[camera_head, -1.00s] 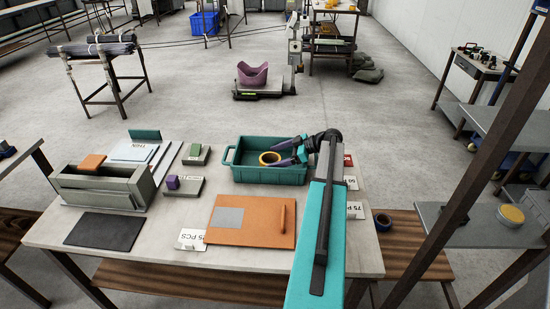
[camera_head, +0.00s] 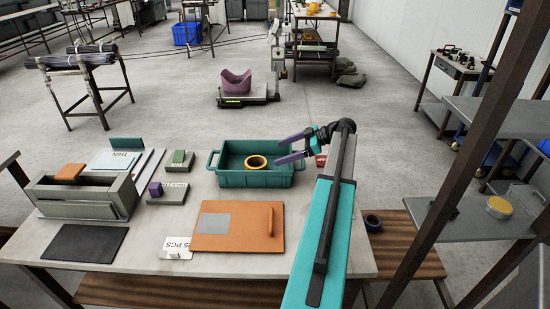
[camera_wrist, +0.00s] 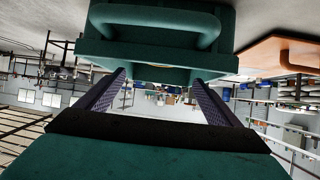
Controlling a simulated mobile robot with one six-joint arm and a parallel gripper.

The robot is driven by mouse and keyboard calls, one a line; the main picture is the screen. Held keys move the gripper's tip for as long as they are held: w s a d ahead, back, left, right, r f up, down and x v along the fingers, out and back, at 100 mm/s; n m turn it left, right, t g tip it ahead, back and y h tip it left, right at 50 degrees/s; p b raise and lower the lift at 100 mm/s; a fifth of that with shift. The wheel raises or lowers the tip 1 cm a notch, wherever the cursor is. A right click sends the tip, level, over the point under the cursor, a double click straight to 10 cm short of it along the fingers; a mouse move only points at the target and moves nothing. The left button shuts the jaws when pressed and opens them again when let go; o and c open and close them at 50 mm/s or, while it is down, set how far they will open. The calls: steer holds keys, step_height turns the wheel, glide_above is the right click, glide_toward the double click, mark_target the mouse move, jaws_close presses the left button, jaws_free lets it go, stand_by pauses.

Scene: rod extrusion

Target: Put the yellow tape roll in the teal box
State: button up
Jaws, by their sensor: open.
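The yellow tape roll (camera_head: 256,162) lies inside the teal box (camera_head: 254,179), near the middle, with its open centre facing up. The teal box stands on the worktable. My gripper (camera_head: 279,152) is open and empty at the box's right end, with its purple fingers pointing left, apart from the roll. In the wrist view the fingers (camera_wrist: 159,95) are spread with nothing between them. The box's end wall and handle (camera_wrist: 155,22) fill the top of that view; only a thin yellow edge of the roll shows there.
An orange board (camera_head: 225,243) with a handle lies in front of the box on the worktable. Grey blocks (camera_head: 168,192), a grey bin (camera_head: 72,210) and a black mat (camera_head: 85,243) are to the left. A dark roll (camera_head: 373,222) sits on the wooden bench at right.

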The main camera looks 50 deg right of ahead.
steer(key=shift+s+d+r, duration=0.3)
steer(key=shift+s+d, duration=0.05)
steer(key=shift+s, duration=0.2)
stand_by(0.4)
